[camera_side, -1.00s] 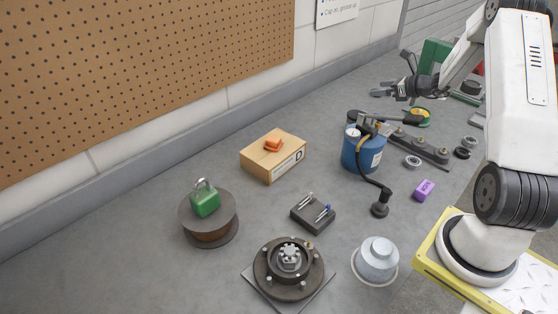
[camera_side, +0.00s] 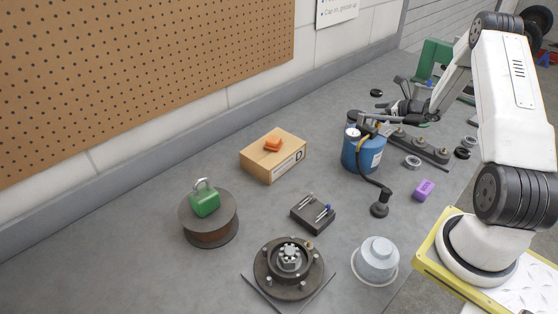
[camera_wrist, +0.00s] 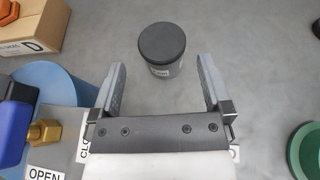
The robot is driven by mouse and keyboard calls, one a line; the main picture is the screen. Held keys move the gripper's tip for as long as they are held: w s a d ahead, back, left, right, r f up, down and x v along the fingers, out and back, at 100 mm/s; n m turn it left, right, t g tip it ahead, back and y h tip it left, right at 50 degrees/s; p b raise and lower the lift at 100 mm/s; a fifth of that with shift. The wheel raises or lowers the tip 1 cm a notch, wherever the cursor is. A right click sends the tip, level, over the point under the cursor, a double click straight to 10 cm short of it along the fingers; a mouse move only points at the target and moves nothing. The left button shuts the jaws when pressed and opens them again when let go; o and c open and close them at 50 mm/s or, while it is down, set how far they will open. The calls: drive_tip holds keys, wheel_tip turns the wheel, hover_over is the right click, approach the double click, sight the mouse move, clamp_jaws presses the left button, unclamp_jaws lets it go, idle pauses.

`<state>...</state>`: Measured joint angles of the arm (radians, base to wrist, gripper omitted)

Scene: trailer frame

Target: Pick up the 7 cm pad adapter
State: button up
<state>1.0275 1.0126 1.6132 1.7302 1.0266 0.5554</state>
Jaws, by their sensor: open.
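In the wrist view a dark grey cylinder (camera_wrist: 163,47) with a flat round top and a small pale label stands upright on the bench; I take it to be the pad adapter. In the side view a small dark disc-topped thing (camera_side: 376,93), probably the same one, shows just beyond my gripper. My gripper (camera_wrist: 162,80) is open and empty. The cylinder is ahead of the fingertips, roughly centred between them in the picture, and no contact shows. In the side view my gripper (camera_side: 391,107) is above the bench, behind the blue tank.
The blue tank (camera_side: 361,156) with its hose stands close to my gripper. A cardboard box (camera_side: 273,160) with an orange piece on top lies left. A green ring (camera_wrist: 303,150) is at the wrist view's right. Bare bench surrounds the cylinder's far side.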

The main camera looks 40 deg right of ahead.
sight(356, 114)
wheel_tip(356, 114, down, 2)
drive_tip(key=shift+f, duration=0.1)
drive_tip(key=shift+w+f, duration=0.2)
drive_tip(key=shift+w, duration=0.05)
drive_tip(key=shift+w+f, duration=0.1)
drive_tip(key=shift+w, duration=0.25)
drive_tip(key=shift+w+a, duration=0.1)
drive_tip(key=shift+w, duration=0.05)
drive_tip(key=shift+x, duration=3)
clamp_jaws()
